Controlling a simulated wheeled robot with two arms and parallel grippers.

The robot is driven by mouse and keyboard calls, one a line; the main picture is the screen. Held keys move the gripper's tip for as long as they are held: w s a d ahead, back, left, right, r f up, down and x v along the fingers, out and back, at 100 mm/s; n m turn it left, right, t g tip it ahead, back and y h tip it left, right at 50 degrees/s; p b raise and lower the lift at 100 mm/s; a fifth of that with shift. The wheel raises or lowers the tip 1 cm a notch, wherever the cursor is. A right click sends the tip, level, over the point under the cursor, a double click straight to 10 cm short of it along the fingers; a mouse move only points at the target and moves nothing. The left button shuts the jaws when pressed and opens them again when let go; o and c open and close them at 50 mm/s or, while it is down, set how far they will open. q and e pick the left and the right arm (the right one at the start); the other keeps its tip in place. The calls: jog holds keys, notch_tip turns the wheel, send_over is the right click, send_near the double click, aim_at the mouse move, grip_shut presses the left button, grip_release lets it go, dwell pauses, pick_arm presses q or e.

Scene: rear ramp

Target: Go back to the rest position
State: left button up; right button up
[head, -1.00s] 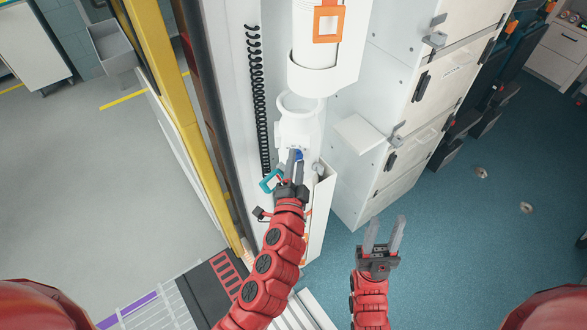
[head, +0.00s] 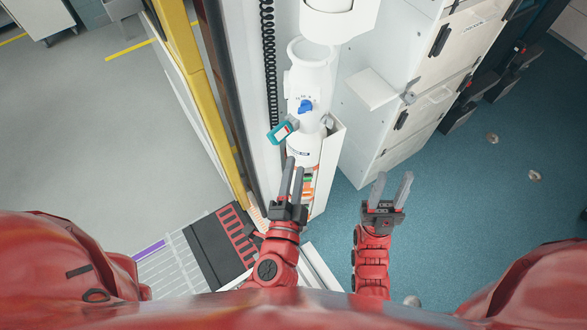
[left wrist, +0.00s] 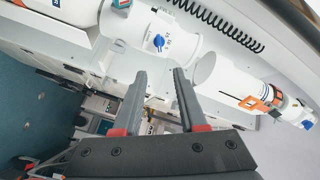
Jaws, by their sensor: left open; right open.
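My left gripper (head: 291,182) is open and empty in the head view, below and in front of a white cylindrical unit (head: 310,75) with a blue knob (head: 305,106). It is apart from the knob. In the left wrist view, the open fingers of my left gripper (left wrist: 160,95) point toward the white unit (left wrist: 160,42), whose blue knob (left wrist: 158,41) shows above them. My right gripper (head: 388,192) is open and empty over the blue floor, to the right of the left gripper. Both forearms reach forward from my body.
A teal-framed tag (head: 282,130) hangs beside the white unit. White cabinets (head: 400,90) stand to the right. A yellow post (head: 200,90) and a black coiled cord (head: 269,60) are on the left. The blue floor (head: 440,240) is open at the right.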

pick_arm(q)
jog(key=shift+s, duration=0.4)
jog(key=shift+a, duration=0.1)
